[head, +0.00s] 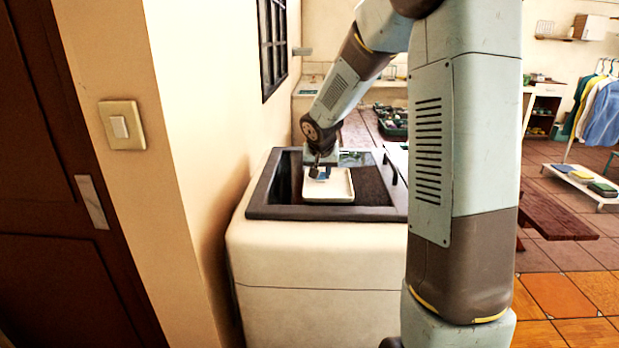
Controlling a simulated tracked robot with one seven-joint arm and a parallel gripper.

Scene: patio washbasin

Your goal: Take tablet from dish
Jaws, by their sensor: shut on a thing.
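A white, shallow square dish (338,190) sits on the dark top of the washbasin unit (300,212). A small blue tablet (321,173) shows at the dish's far left part, at my gripper's tips. My gripper (319,172) reaches down over the dish and is shut on the tablet. The fingers are small and dark here, so I cannot tell whether the tablet touches the dish or is just above it.
A wall with a light switch (121,125) stands close on the left of the unit. Behind are a tray of dark items (392,121) and a counter. On the right are a wooden bench (548,215), a low white rack (585,184) and hanging clothes (603,112).

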